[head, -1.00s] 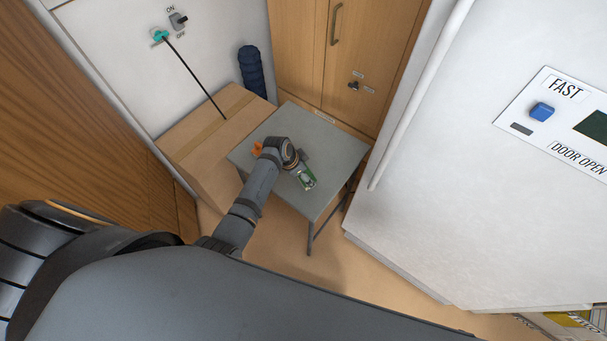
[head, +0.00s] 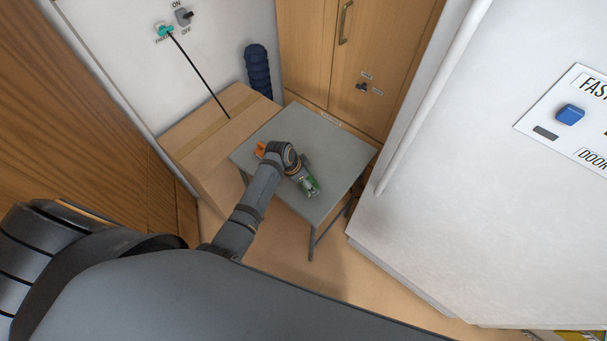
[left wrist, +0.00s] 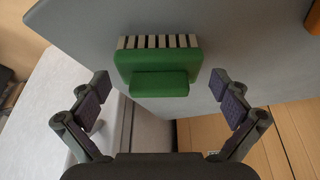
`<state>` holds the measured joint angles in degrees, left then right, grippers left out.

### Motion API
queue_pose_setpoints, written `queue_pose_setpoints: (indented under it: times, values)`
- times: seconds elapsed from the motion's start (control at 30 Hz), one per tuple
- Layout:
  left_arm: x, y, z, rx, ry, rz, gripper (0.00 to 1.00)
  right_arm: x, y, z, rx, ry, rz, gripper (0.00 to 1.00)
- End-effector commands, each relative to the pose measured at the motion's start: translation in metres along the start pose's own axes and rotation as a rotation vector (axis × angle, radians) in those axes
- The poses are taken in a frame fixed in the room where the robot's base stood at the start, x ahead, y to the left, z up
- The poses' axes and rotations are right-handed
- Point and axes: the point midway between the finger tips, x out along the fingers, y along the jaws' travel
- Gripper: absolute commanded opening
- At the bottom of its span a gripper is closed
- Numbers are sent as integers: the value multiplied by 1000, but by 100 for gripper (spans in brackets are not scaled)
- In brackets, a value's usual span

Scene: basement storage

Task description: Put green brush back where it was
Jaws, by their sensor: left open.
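The green brush (head: 314,189) lies on the grey table (head: 340,150), near its front edge. In the left wrist view the green brush (left wrist: 155,70) shows a green body with a block-like grip and a row of grey bristles. My left gripper (head: 308,184) is over the table at the brush. In the left wrist view my left gripper (left wrist: 159,78) is open, with one finger on each side of the brush and visible gaps between. The head view partly hides the brush behind the gripper. My right gripper is not in view.
An orange object (head: 261,149) is at the table's left side, partly behind my arm. A cardboard box (head: 200,140) stands left of the table. A wooden cabinet (head: 390,50) is behind it, and a large white machine (head: 450,190) stands to the right. The table's right part is clear.

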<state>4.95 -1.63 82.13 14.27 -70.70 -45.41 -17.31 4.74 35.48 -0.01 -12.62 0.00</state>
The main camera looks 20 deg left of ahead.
Motion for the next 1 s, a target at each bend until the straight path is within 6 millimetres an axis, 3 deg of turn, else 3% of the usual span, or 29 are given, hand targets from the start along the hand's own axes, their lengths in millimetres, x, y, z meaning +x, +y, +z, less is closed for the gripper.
queue_pose_setpoints:
  times: [0.3,0.5,1.0]
  values:
    - [-74,-1,0,1,2,-4,100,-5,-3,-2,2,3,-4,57]
    - [-105,-1,0,1,1,-2,100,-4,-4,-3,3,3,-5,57]
    - [-111,0,0,0,1,0,100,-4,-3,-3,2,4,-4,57]
